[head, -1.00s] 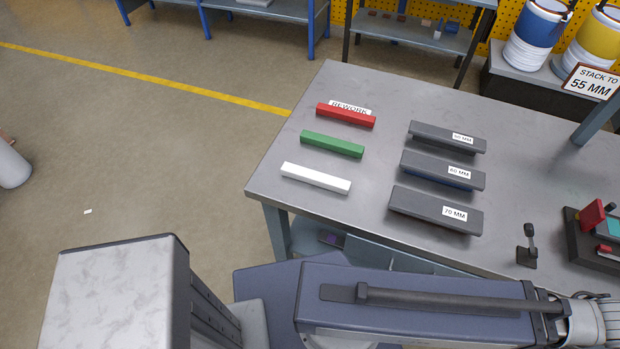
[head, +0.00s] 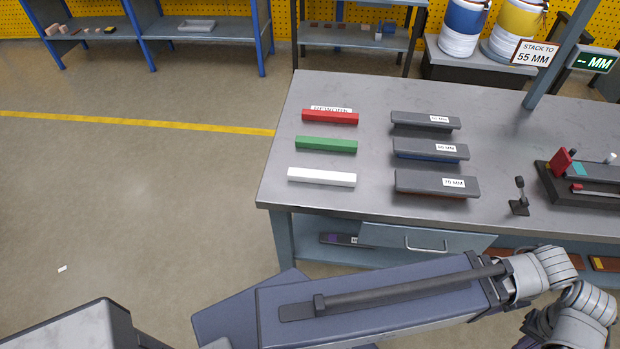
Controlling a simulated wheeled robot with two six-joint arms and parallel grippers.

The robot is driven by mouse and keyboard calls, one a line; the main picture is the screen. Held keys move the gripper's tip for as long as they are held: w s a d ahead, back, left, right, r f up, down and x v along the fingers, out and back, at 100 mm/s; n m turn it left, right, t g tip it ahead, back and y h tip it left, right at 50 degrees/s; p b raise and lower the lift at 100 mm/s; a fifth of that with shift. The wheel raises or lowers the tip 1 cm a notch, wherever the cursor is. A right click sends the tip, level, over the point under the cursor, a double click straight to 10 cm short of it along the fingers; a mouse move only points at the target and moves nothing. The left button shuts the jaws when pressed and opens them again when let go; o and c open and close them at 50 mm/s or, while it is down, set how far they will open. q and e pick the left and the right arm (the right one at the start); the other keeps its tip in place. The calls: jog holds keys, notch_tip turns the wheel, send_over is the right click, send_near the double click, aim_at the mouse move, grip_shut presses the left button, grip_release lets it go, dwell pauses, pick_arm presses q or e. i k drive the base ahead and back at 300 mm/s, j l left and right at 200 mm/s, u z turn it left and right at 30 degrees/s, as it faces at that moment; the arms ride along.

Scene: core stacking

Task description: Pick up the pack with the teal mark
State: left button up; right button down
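No pack with a clear teal mark shows on its own. A small teal patch (head: 578,168) shows on the dark fixture (head: 585,185) with red parts at the bench's right end; I cannot tell whether it marks a pack. Below the bench top, a dark pack with a purple mark (head: 340,239) lies on the lower shelf. Brown packs (head: 512,254) show partly farther right on that shelf, with their marks hidden or not visible. One of my arms crosses the bottom of the view, but neither gripper is in view.
On the grey bench (head: 330,95) lie red (head: 330,117), green (head: 326,144) and white (head: 322,177) bars. Grey-topped blocks marked in millimetres (head: 430,150) lie beside them. A drawer (head: 425,238) hangs under the bench front.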

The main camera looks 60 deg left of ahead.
aim_at(577, 170)
jog(key=u, duration=2.7)
jog(key=k+l, duration=0.15)
jog(key=l, duration=0.2)
jog(key=k+l, duration=0.1)
jog(key=l, duration=0.2)
jog(key=k+l, duration=0.15)
jog(key=l, duration=0.2)
